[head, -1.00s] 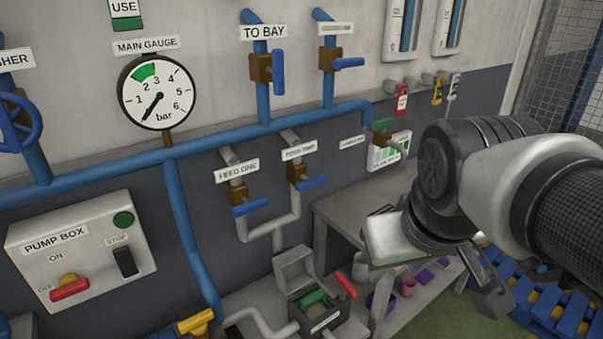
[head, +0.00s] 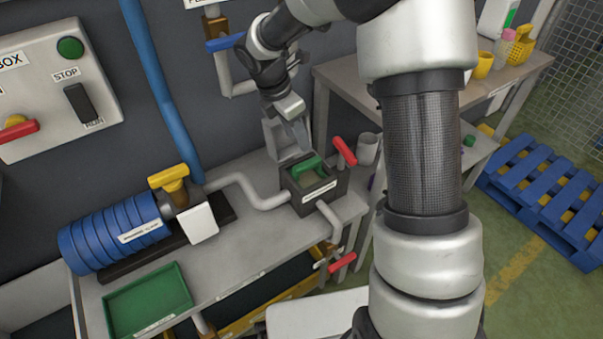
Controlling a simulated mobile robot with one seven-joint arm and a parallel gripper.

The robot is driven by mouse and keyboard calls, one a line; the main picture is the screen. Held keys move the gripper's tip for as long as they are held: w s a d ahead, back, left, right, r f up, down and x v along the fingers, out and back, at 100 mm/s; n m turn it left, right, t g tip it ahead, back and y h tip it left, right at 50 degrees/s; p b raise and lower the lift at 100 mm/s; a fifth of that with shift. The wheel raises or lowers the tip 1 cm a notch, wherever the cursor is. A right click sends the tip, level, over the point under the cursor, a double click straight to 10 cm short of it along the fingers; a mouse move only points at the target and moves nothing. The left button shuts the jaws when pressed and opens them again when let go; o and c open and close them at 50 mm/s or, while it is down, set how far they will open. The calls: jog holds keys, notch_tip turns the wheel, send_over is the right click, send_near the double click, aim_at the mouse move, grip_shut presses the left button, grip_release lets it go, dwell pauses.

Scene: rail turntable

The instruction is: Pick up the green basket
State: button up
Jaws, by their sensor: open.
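The green basket (head: 308,167) sits inside an open dark strainer box (head: 315,194) on the bench in the head view. Its green handle shows at the top of the opening, and the rest is mostly hidden by the box walls. My gripper (head: 301,139) points down just above and behind the basket, next to the raised grey lid (head: 274,139). The jaws are open and hold nothing. They look apart from the basket, but the exact gap is hard to judge.
A red-handled valve (head: 344,150) stands at the box's right rear. Pipes, a blue ribbed pump (head: 115,232) and an empty green tray (head: 148,301) occupy the bench to the left. A table (head: 385,84) stands behind. Blue pallets (head: 545,190) lie on the floor at right.

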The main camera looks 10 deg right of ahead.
aim_at(308, 162)
jog(key=b+x, duration=0.3)
jog(key=x, duration=0.8)
jog(key=shift+s+d+f, duration=0.1)
jog(key=shift+f, duration=0.05)
jog(key=x, duration=0.1)
jog(key=b+x, duration=0.1)
jog(key=x, duration=0.1)
jog(key=b+x, duration=0.1)
jog(key=x, duration=0.1)
jog(key=shift+s+f, duration=0.1)
jog(key=shift+f, duration=0.1)
jog(key=shift+r, duration=0.1)
grip_shut()
